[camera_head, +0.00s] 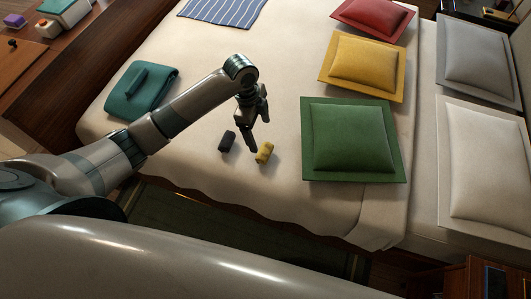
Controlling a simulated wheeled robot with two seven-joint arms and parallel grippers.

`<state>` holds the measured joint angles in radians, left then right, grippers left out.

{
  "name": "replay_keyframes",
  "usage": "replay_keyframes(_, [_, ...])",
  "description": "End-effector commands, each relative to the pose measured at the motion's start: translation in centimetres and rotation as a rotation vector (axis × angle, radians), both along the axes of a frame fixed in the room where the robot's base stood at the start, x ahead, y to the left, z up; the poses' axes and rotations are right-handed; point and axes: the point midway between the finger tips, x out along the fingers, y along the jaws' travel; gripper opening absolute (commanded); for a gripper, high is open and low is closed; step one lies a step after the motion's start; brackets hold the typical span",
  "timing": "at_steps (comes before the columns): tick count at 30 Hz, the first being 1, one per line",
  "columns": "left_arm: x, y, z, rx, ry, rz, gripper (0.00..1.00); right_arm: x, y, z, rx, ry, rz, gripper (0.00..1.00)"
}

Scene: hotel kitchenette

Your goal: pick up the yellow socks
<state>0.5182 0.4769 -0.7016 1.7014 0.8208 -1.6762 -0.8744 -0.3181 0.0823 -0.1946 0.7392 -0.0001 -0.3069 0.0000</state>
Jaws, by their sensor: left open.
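The yellow socks (265,153) are a small rolled bundle on the cream bed cover, near the bed's front edge. A dark rolled bundle (228,141) lies just to their left. My left gripper (259,134) reaches in from the left and points down above and slightly behind the yellow socks. Its fingers are apart and hold nothing. One finger ends close to the top of the yellow socks; I cannot tell whether it touches. My right gripper is not in view.
A green cushion (352,138), a yellow cushion (363,62) and a red cushion (374,15) lie to the right, with pale pillows (486,165) beyond. A folded teal cloth (140,92) lies at left, a striped blue cloth (222,10) at the back. The bed cover (280,60) is clear behind the gripper.

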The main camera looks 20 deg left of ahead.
Motion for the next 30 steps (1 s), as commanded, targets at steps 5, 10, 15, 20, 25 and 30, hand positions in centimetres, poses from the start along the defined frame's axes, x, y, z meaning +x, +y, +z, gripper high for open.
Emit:
replay_keyframes(5, [1.7,1.3,1.1,0.019,0.008,-0.047,0.83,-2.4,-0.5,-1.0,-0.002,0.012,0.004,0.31])
replay_keyframes(10, [1.9,1.6,1.3,0.022,0.011,-0.056,0.83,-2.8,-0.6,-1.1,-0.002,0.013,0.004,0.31])
replay_keyframes(15, [1.9,1.5,1.2,0.021,0.01,-0.055,0.83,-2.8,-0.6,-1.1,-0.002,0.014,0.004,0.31])
replay_keyframes(20, [1.8,1.5,1.0,0.021,0.011,-0.055,0.83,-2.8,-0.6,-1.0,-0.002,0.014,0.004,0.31])
replay_keyframes(25, [1.8,1.2,-0.5,0.02,0.013,-0.054,0.83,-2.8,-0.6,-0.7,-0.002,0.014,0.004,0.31])
replay_keyframes(30, [1.7,0.7,-3.2,0.021,0.015,-0.053,0.83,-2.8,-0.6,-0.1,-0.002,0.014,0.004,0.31])
